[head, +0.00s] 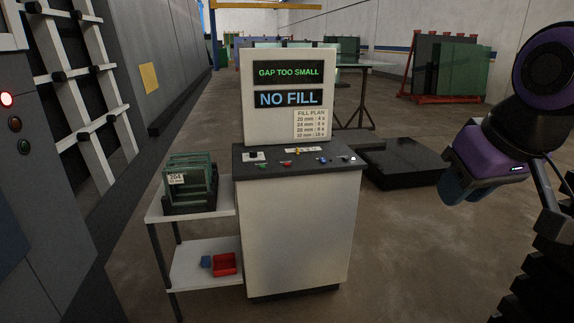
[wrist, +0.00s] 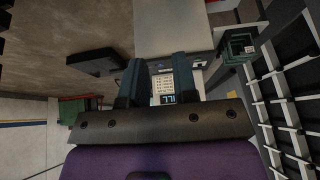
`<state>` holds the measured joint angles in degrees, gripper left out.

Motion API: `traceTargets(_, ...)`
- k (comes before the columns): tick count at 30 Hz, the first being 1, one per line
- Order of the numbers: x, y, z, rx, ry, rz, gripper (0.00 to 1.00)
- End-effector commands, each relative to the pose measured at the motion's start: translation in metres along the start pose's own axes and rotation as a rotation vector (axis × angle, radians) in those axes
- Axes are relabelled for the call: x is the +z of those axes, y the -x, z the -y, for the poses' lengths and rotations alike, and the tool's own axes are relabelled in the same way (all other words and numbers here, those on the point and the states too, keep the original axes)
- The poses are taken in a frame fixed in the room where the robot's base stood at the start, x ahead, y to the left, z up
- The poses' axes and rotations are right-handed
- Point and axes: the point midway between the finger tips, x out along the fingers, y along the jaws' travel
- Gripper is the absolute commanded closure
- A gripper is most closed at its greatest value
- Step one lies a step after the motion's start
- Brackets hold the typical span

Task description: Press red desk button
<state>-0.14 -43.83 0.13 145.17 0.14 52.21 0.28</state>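The control desk (head: 295,225) is a pale cabinet with a dark sloped top, standing in the middle of the head view. A small red button (head: 286,164) sits near the front of that top, between a green button (head: 263,167) and a yellow control (head: 297,151). My gripper (head: 457,198) hangs well to the right of the desk, touching nothing. In the wrist view its two fingers (wrist: 159,66) stand apart with nothing between them. The desk appears rotated beyond them, and I cannot make out the red button there.
The panel above the desk reads "GAP TOO SMALL" (head: 289,72) and "NO FILL" (head: 288,98). A low black platform (head: 403,162) stands behind right.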

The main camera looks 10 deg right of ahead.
Motion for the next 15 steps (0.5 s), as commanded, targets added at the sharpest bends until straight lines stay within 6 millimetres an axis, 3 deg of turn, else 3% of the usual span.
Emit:
traceTargets(1,0.0,0.0,0.0,0.0,0.0,0.0,0.85)
traceTargets(3,0.0,-0.0001,0.0,0.0,0.0,0.0,1.0)
traceTargets(15,-0.0001,-0.0001,0.0,0.0,0.0,0.0,1.0)
